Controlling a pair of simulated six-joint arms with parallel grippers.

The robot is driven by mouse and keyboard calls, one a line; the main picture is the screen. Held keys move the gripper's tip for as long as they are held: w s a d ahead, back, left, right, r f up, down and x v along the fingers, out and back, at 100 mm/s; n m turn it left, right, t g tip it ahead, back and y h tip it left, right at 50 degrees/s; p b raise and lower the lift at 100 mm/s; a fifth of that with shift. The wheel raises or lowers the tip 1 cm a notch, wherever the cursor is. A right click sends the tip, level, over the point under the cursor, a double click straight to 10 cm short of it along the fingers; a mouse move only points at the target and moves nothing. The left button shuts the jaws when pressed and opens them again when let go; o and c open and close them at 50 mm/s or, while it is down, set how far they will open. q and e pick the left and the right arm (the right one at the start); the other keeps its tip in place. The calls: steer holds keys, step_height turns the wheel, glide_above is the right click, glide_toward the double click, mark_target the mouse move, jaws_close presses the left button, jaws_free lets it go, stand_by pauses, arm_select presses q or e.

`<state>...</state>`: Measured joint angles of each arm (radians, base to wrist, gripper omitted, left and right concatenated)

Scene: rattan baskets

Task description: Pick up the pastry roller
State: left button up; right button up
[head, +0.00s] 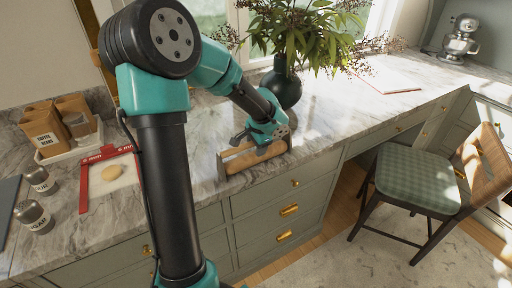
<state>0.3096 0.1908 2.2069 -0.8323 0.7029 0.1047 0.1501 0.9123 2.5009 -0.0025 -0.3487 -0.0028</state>
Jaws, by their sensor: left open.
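A light wooden, roller-like piece (254,158), apparently the pastry roller, lies along the front edge of the marble counter (315,150). It runs slantwise, its right end higher in the picture. My left gripper (246,139) is open at the roller, with its dark fingers just above or beside it. I cannot tell whether they touch it. The gripper and wrist hide part of the roller's far side and right end. My right gripper is not in view.
A dark vase (282,86) with a leafy plant stands behind my gripper. On the left are a red frame (84,185) with a round yellowish item, two shakers (40,179) and a tray of paper bags (72,152). The counter right of the roller is clear.

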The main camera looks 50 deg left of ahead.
arm_select(q)
steer(key=shift+f, duration=0.15)
stand_by(0.3)
jaws_close()
